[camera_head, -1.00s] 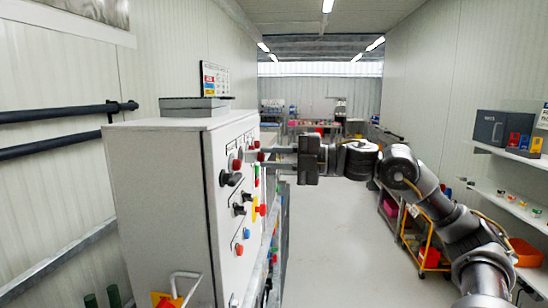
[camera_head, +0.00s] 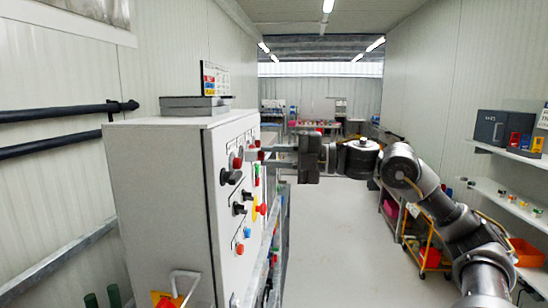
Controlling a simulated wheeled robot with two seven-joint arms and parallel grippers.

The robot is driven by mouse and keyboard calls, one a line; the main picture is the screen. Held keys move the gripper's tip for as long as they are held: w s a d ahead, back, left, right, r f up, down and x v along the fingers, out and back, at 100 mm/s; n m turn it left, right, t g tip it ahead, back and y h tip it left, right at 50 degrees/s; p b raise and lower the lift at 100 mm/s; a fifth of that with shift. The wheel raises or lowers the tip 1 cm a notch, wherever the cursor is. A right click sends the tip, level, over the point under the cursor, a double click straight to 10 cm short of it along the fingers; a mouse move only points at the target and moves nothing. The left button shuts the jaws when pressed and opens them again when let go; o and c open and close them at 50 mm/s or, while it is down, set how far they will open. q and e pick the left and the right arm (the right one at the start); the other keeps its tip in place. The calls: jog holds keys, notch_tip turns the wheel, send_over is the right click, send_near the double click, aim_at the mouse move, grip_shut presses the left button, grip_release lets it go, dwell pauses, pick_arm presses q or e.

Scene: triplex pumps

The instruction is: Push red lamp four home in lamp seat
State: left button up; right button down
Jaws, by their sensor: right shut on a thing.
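The grey control cabinet (camera_head: 155,190) stands left of centre, its switch panel (camera_head: 222,215) turned to the right and seen at a steep slant. My right gripper (camera_head: 256,153) reaches in from the right with its fingers at the upper far part of the panel. It is shut on a small red lamp (camera_head: 261,156), mostly hidden by the fingers. The lamp seat is hidden behind the fingertips, and I cannot tell how deep the lamp sits. Another red lamp (camera_head: 237,162) shows on the panel nearer to me. My left gripper is out of view.
Black knobs (camera_head: 231,177), a red mushroom button on yellow (camera_head: 262,209) and small coloured buttons stick out of the panel near the gripper. A metal rail (camera_head: 262,262) runs below. A shelf (camera_head: 510,152) and yellow cart (camera_head: 428,250) stand right; the aisle floor (camera_head: 335,230) is clear.

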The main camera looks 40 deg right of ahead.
aim_at(258, 156)
dwell(0.4)
jog(key=shift+w+a+r+p, duration=0.1)
jog(key=shift+w+p, duration=0.05)
jog(key=shift+p, duration=0.15)
jog(key=shift+p+x, duration=1.6)
jog(key=shift+p, duration=1.1)
jog(key=c, duration=1.2)
grip_release()
